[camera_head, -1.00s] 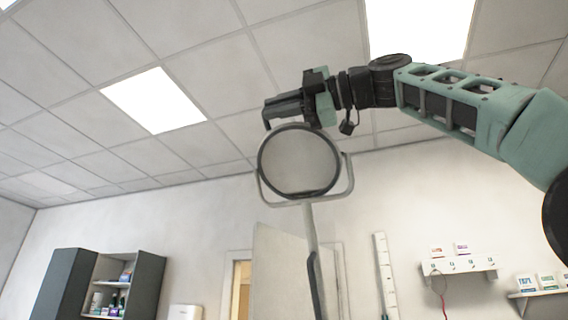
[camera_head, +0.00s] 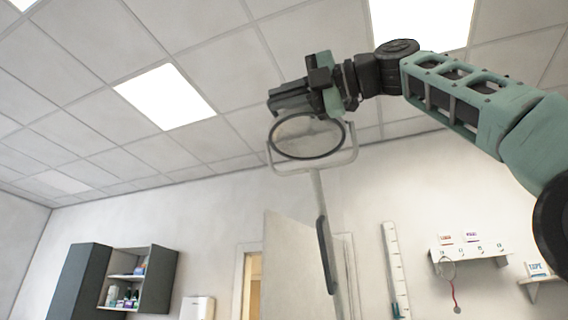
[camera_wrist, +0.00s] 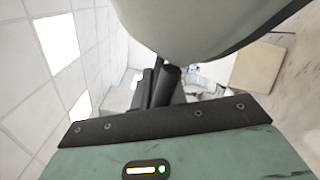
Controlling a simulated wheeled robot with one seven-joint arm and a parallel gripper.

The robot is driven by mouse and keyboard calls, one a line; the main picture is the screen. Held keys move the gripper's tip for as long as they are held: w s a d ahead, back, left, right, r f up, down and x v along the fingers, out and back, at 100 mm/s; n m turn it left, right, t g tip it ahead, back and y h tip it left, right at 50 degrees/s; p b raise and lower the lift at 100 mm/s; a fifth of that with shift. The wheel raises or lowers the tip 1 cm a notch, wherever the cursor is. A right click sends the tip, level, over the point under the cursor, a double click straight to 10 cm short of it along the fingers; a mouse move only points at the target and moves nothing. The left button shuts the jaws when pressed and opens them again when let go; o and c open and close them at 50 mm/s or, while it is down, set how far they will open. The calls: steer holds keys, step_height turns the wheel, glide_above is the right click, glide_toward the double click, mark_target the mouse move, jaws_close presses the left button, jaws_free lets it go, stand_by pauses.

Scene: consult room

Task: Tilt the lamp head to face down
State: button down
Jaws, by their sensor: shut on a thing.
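The lamp head (camera_head: 306,139) is a round disc with a dark rim, seen near the middle of the head view. It sits in a pale U-shaped yoke (camera_head: 314,169) on top of a pole (camera_head: 321,222). Its face shows as a flattened ellipse, so it is tilted. My gripper (camera_head: 277,102) is just above the lamp head, at its upper edge, and is shut on it. In the wrist view the pale lamp head (camera_wrist: 205,25) fills the top, close over the dark fingers (camera_wrist: 160,85). The exact contact is hidden.
A dark cabinet with open shelves (camera_head: 130,278) stands at the lower left. A door (camera_head: 292,262) is behind the pole. A white measuring strip (camera_head: 395,270) and a wall shelf (camera_head: 470,253) are at the right. The air around the lamp is clear.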

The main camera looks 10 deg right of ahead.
steer(key=shift+w, duration=0.15)
steer(key=c, duration=1.5)
jaws_free()
steer(key=shift+d, duration=0.15)
steer(key=shift+b+v, duration=1)
steer(key=shift+v, duration=7.7)
